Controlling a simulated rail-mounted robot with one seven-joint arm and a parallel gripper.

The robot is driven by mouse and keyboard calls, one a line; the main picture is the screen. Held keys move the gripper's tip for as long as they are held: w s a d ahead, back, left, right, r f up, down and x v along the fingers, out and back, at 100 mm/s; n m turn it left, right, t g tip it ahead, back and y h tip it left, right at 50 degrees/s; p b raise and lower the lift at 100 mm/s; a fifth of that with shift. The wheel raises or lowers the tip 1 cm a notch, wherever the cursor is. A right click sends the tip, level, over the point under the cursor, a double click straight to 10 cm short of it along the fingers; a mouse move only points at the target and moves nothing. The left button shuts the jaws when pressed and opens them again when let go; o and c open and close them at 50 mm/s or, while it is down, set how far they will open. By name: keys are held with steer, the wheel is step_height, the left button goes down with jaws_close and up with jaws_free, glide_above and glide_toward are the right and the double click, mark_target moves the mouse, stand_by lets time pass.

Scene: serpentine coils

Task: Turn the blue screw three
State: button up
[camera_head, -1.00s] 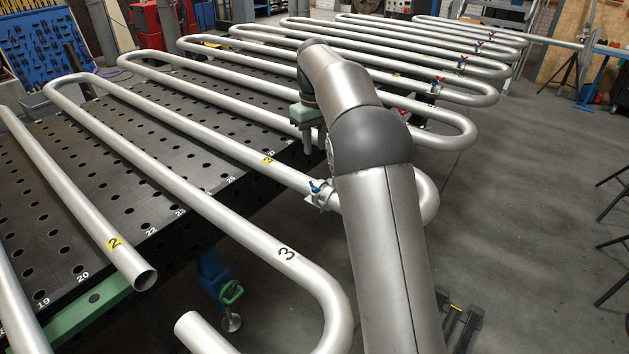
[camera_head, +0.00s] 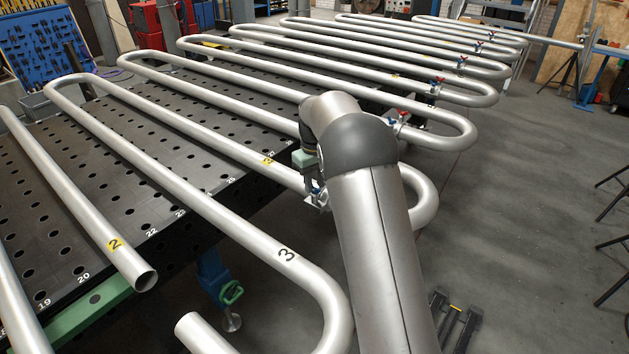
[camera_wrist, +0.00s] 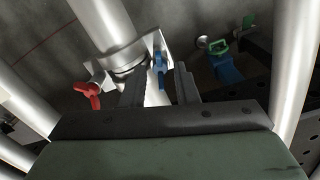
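The blue screw (camera_head: 316,190) sits on a clamp on a silver coil pipe, just left of my arm and partly hidden by my gripper. In the wrist view the blue screw (camera_wrist: 160,70) stands between the two finger tips, apart from the left one; contact with the right one is unclear. My gripper (camera_wrist: 157,84) is open around it. In the head view my gripper (camera_head: 311,183) points down at the clamp. A red screw (camera_wrist: 88,93) is on the clamp's left side in the wrist view.
Another clamp with red and blue screws (camera_head: 399,117) is farther back, right of my arm. Silver pipe runs pass close on both sides. The perforated black table (camera_head: 150,205) lies below left. Open floor is at right.

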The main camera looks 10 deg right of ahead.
jaws_close()
